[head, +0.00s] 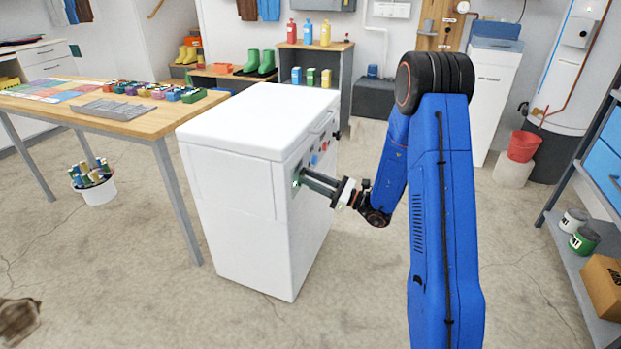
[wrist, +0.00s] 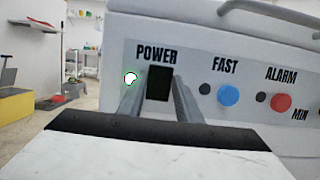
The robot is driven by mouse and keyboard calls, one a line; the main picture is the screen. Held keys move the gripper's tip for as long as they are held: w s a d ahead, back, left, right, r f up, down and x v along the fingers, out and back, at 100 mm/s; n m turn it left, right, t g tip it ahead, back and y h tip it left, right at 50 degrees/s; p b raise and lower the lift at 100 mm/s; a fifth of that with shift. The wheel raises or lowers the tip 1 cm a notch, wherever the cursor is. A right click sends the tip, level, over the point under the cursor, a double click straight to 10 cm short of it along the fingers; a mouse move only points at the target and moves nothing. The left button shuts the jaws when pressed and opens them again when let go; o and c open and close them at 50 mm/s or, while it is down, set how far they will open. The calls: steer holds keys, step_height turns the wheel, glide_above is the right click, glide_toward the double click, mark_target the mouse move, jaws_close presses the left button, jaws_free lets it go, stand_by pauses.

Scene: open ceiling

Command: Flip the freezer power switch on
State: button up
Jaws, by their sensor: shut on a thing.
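The white freezer (head: 240,170) stands in the middle of the head view, lid shut. Its control panel shows close in the wrist view, with a black power switch (wrist: 158,83) under the word POWER. My gripper (head: 306,180) reaches the panel from the right, its fingers against the left part of the panel. In the wrist view my gripper (wrist: 158,92) has one finger on each side of the switch and is shut on it. A small lamp (wrist: 131,78) left of the switch looks bright white with a green rim. The switch's tilt is hard to tell.
A blue FAST button (wrist: 228,95) and a red ALARM button (wrist: 281,102) sit right of the switch. A wooden table (head: 150,122) with trays stands left of the freezer. A shelf (head: 560,235) with cans stands at the right. The floor before the freezer is clear.

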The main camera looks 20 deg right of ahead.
steer(key=shift+f+t+y, duration=0.15)
steer(key=shift+t+y, duration=0.15)
steer(key=shift+y, duration=0.1)
steer(key=o, duration=1)
steer(key=shift+o, duration=0.2)
steer(key=v, duration=1.7)
steer(key=shift+d+f, duration=0.15)
steer(key=shift+f, duration=0.05)
steer(key=shift+s, duration=0.1)
